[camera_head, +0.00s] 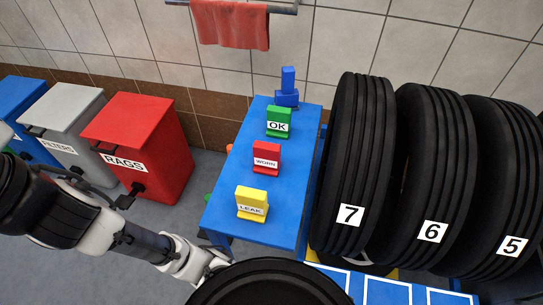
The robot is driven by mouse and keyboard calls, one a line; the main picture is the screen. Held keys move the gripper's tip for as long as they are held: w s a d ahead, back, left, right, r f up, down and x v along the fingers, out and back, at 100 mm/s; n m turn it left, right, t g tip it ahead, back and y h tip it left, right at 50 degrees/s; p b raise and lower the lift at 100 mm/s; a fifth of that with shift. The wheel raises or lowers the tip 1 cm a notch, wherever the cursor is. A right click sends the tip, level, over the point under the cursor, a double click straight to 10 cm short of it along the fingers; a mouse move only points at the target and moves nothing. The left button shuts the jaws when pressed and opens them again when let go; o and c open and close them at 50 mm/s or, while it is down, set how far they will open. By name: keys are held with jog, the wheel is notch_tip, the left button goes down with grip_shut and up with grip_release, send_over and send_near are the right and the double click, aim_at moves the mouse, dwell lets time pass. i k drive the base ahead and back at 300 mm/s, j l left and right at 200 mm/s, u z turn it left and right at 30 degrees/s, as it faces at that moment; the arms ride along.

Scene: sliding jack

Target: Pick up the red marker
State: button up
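The red marker (267,158) stands upright on the blue bench (290,205), with a white label reading WORN. It is between a green marker (279,122) labelled OK behind it and a yellow marker (252,203) labelled LEAK in front. My arm reaches from the left edge towards the lower middle, below and left of the bench. Its white end section goes behind a dark round object (268,283) at the bottom edge. I cannot see my gripper's fingers. Nothing of mine touches the red marker.
A blue object (288,88) stands at the bench's far end. Tyres numbered 7 (348,180), 6 (425,185) and 5 (505,190) stand close along its right side. A red RAGS bin (150,140) and a grey bin (70,120) stand left. A red cloth (230,22) hangs on the wall.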

aim_at(266, 155)
jog(key=k+j+z, duration=0.25)
jog(key=j, duration=0.25)
jog(key=k+j+z, duration=0.25)
jog(key=k+j, duration=0.15)
jog(key=k, duration=0.05)
